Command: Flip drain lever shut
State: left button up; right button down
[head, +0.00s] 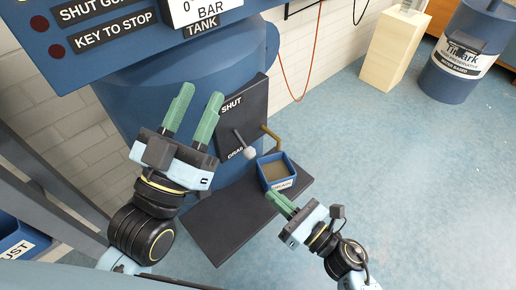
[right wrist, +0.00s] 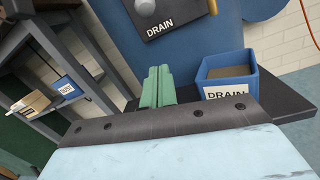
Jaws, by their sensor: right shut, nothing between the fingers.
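The drain lever (head: 243,143) is a short grey rod with a pale round knob on a dark plate (head: 256,100) fixed to the blue tank. The plate reads SHUT at its top and DRAIN at its bottom. The lever points down toward DRAIN. In the right wrist view only the lever's knob (right wrist: 145,7) shows at the top edge. My right gripper (head: 273,196) is shut and empty, below and right of the lever in the picture, by the drain box. Its green fingers (right wrist: 157,86) are together in the right wrist view. My left gripper (head: 202,93) is open and empty, left of the plate.
A blue drain box (head: 281,184) stands on a dark base board (head: 222,222) beneath a brass pipe (head: 270,133). The blue tank (head: 150,95) rises behind. A sign panel overhangs at the top left. Open floor (head: 400,170) lies to the right.

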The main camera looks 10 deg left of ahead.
aim_at(243, 144)
pick_arm(q)
jog(key=shift+s+r, duration=0.25)
jog(key=shift+r, duration=0.2)
pick_arm(e)
jog(key=shift+a+r+n, duration=0.15)
jog(key=shift+r+n, duration=0.05)
jog(key=shift+n, duration=0.1)
jog(key=shift+s, duration=0.1)
